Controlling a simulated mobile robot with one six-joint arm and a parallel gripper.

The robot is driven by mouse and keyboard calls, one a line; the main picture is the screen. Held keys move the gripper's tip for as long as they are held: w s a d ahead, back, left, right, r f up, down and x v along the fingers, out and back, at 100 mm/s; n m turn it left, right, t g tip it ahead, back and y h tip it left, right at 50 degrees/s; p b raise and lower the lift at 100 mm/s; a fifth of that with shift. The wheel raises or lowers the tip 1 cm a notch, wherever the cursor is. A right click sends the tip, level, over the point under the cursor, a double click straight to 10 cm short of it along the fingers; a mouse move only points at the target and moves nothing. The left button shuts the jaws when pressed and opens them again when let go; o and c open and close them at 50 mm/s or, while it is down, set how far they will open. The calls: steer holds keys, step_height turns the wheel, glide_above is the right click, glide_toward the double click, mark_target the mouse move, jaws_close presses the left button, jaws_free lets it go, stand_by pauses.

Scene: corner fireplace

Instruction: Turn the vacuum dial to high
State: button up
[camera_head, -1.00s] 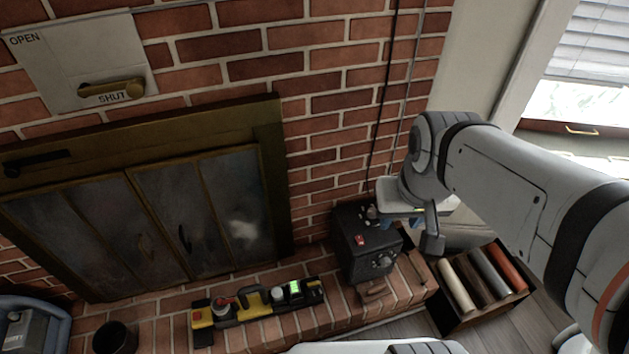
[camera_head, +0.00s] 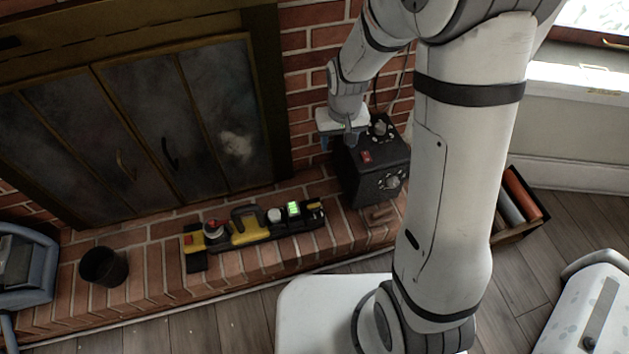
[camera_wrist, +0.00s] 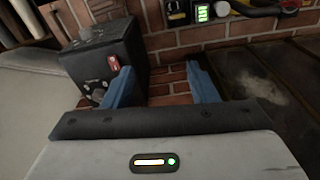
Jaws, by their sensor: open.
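A black box (camera_head: 372,168) stands on the brick hearth, with a dial on its top (camera_head: 380,128), a dial on its front (camera_head: 390,182) and a red switch (camera_head: 366,157). I cannot read the dial markings or tell whether this is the vacuum. In the wrist view the box (camera_wrist: 135,50) shows its top dial (camera_wrist: 90,32), red switch (camera_wrist: 113,62) and part of its front dial (camera_wrist: 97,94). My gripper (camera_wrist: 164,82) is open and empty, with blue fingers. In the head view it hangs by the box's upper left; one finger overlaps the box in the wrist view.
A yellow and black tool rack (camera_head: 250,229) lies on the hearth left of the box. A dark cup (camera_head: 104,267) and a blue-grey container (camera_head: 28,270) stand farther left. Fireplace doors (camera_head: 150,120) are behind. A box of coloured rolls (camera_head: 515,205) is at right.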

steer(key=b, duration=0.6)
glide_above(314, 205)
steer(key=d, duration=0.1)
step_height(314, 205, down, 22)
steer(key=shift+n+g, duration=0.5)
steer(key=f+b, duration=0.1)
steer(key=f, duration=0.3)
steer(key=f+b, duration=0.1)
steer(key=f, duration=0.3)
steer(key=a+f+b, duration=0.1)
steer(key=f, duration=0.3)
steer(key=shift+f, duration=0.4)
steer(key=shift+c, duration=0.3)
steer(key=c, duration=0.6)
steer(key=shift+c, duration=0.2)
